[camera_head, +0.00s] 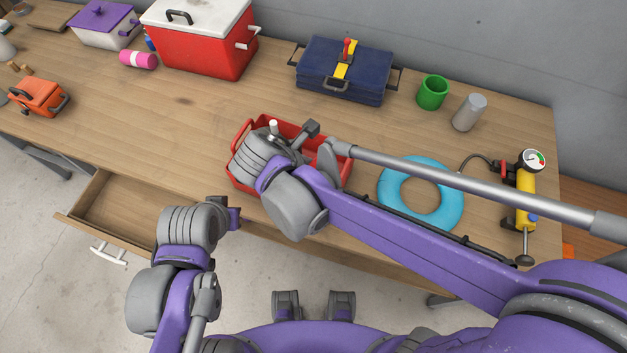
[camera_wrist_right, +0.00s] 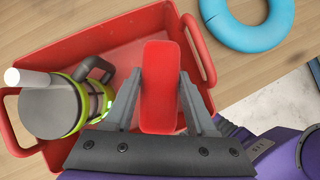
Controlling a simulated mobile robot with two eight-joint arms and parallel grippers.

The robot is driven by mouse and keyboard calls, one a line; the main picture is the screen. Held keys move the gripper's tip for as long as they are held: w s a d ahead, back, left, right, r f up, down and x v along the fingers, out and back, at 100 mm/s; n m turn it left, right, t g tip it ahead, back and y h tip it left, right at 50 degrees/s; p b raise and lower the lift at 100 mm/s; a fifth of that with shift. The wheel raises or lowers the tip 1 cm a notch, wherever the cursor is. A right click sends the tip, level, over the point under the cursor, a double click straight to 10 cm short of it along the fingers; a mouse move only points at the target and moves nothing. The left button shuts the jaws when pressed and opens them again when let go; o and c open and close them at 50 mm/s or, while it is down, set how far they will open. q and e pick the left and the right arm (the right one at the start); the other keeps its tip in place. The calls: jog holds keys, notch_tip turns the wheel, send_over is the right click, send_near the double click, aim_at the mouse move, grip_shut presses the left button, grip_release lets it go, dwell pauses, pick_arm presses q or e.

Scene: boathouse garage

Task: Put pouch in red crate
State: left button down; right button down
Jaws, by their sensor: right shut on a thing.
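The red crate (camera_head: 245,134) sits on the workbench in the middle of the head view, partly covered by my right arm. It also shows in the right wrist view (camera_wrist_right: 110,42). My right gripper (camera_wrist_right: 160,98) points down over the crate, shut on a red rounded thing, which I take for the pouch (camera_wrist_right: 160,75). I cannot tell whether the pouch touches the crate floor. A grey canister with a yellow-green band (camera_wrist_right: 55,110) and a handle stands in the crate, left of the pouch. My left gripper (camera_head: 234,213) is low, above the bench's front edge; its fingers do not show clearly.
An open drawer (camera_head: 125,205) juts out at front left. A blue ring (camera_head: 385,185) and a yellow pump (camera_head: 525,200) lie right of the crate. Behind are a red cooler (camera_head: 200,50), a blue toolbox (camera_head: 335,70), a green mug (camera_head: 433,93) and a grey cup (camera_head: 469,112).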

jog(key=shift+f+b, duration=0.35)
jog(key=shift+f, duration=2.9)
jog(key=shift+f+b, duration=0.5)
jog(key=shift+f, duration=0.05)
jog(key=shift+c, duration=1)
grip_release()
jog(key=shift+r, duration=0.1)
jog(key=shift+r+p, duration=0.3)
jog(key=shift+p, duration=0.05)
jog(key=p+v, duration=0.1)
jog(key=v, duration=1.1)
jog(key=shift+r, duration=0.25)
